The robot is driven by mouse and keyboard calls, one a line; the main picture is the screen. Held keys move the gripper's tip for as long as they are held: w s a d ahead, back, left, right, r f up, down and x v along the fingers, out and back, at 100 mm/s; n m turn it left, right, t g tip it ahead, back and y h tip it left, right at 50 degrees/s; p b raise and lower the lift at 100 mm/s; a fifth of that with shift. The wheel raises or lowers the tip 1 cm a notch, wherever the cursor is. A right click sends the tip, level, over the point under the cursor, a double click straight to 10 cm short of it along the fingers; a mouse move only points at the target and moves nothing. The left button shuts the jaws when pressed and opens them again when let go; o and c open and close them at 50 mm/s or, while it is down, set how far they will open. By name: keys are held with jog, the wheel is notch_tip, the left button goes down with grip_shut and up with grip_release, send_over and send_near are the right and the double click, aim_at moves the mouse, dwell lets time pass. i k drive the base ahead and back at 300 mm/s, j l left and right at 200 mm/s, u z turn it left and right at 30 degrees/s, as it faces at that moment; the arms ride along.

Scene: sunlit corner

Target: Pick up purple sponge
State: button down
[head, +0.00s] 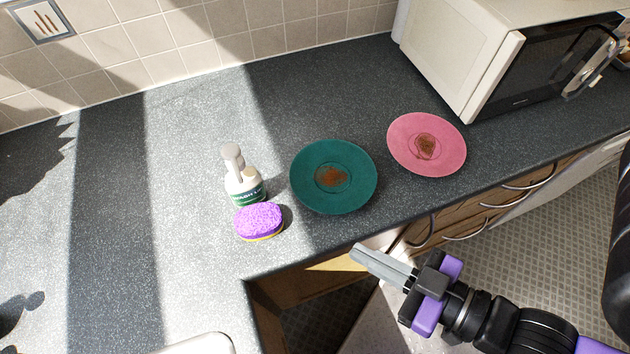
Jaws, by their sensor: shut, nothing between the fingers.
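The purple sponge (259,221) lies on the dark speckled countertop, near its inner corner edge. It has a rough purple top and a thin yellow layer underneath. My gripper (355,250) is to the right of the sponge and a little lower in the picture, over the counter's front edge and the cabinet fronts. Its grey fingers point left and are shut with nothing between them. The gripper is clear of the sponge. No part of the sponge is hidden by my arm.
A white soap bottle (241,183) stands right behind the sponge. A dirty green plate (350,198) and a dirty pink plate (448,160) lie to the right. A microwave (470,75) stands at the back right. A sink rim (205,345) shows at the bottom. Counter left of the sponge is clear.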

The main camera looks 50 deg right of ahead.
aim_at(262, 220)
jog(key=k+l+u, duration=0.1)
jog(key=u, duration=0.35)
jog(key=k+u, duration=0.15)
jog(key=u, duration=0.25)
jog(key=k+u, duration=0.15)
jog(key=u, duration=0.3)
